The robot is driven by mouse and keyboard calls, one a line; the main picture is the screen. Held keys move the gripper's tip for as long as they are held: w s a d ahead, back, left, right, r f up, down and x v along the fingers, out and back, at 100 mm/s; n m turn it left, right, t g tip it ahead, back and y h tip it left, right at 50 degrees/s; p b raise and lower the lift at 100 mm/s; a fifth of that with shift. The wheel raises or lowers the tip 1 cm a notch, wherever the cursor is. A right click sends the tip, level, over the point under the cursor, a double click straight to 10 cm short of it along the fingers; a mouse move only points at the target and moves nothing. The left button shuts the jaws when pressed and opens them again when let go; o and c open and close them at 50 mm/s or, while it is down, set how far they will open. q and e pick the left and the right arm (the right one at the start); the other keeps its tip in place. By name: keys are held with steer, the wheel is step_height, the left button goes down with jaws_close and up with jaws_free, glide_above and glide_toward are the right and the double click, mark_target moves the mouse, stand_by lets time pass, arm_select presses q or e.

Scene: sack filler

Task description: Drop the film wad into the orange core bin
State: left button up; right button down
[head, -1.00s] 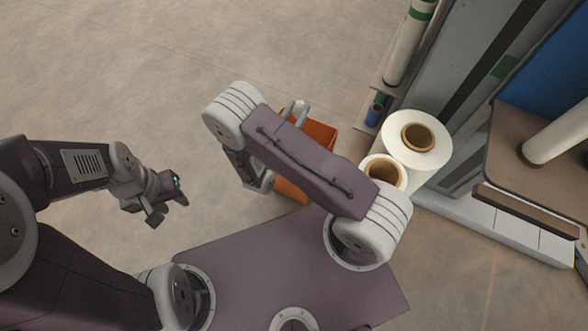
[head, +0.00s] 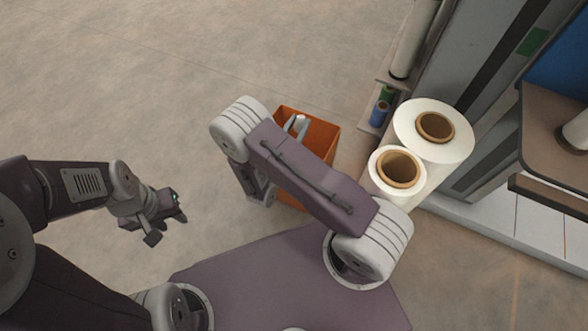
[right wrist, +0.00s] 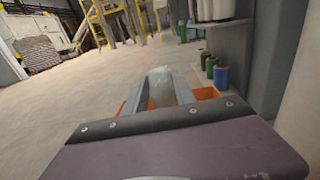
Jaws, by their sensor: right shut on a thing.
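The orange core bin (head: 322,132) stands on the floor, partly behind my right arm in the head view. Its orange rim also shows on both sides of my right gripper in the right wrist view (right wrist: 207,93). My right gripper (right wrist: 159,88) is shut on the film wad (right wrist: 160,84), a pale translucent lump between its fingers. The bin is beyond and below the wad; how far the wad is above it I cannot tell. My left gripper (head: 166,228) is open and empty, over bare floor.
Two white film rolls (head: 408,118) with brown cores stand right of the bin. A shelf with blue and green small rolls (head: 381,110) is behind them. A grey machine frame and brown table (head: 550,125) are at the right. The floor at left is clear.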

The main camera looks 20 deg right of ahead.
steer(key=shift+f, duration=0.1)
steer(key=c, duration=0.9)
jaws_free()
steer(key=shift+c, duration=0.2)
steer(key=shift+s+a+p, duration=0.25)
steer(key=shift+a+p, duration=0.05)
steer(key=shift+p, duration=0.2)
steer(key=p+v, duration=0.4)
steer(key=v, duration=0.4)
steer(key=shift+s, duration=0.15)
